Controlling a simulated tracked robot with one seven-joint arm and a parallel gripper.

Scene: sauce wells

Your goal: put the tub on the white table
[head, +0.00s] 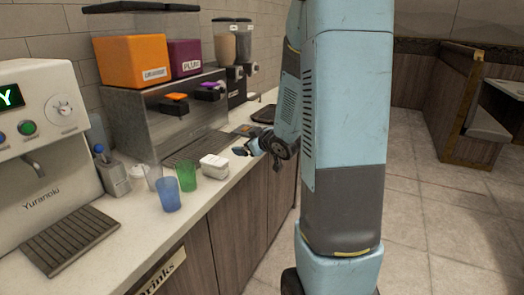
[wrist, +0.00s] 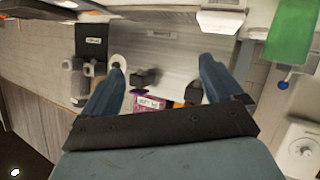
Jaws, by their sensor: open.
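A small white tub-like box (head: 213,167) with a label stands on the counter, right of the cups. It also shows near the top edge of the wrist view (wrist: 220,21). My gripper (head: 244,150) is over the counter edge, just right of the white box in the head view and apart from it. In the wrist view my gripper (wrist: 162,65) has its two blue fingers spread with nothing held between them. I cannot make out a white table for certain; a pale tabletop (head: 508,88) is cut off at the far right.
Blue (head: 168,194) and green (head: 187,175) cups stand left of the white box. A coffee machine (head: 45,150) and a drink dispenser (head: 165,115) line the wall. The counter (head: 175,225) has dark wooden fronts. Open tiled floor (head: 440,215) lies to the right.

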